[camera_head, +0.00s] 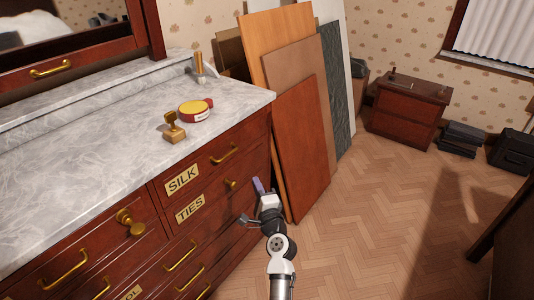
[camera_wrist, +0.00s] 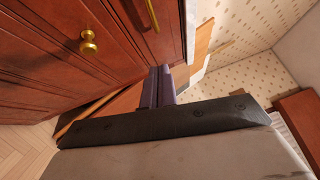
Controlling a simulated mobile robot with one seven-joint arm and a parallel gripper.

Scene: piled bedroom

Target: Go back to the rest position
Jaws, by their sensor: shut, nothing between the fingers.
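My gripper (camera_head: 259,187) is in front of the right end of the dresser (camera_head: 95,125), close to its drawer fronts, with its purple fingers pointing up and toward the dresser. In the wrist view the two fingers of my gripper (camera_wrist: 157,86) are together with nothing between them. The drawers labelled SILK and TIES look shut. A round brass knob (camera_head: 231,184) on the TIES drawer is just left of my fingers. It cannot be told from these views whether the fingers touch the drawer front.
Tall panels (camera_head: 304,140) lean beside the dresser's right end. A nightstand (camera_head: 408,110) stands farther back.

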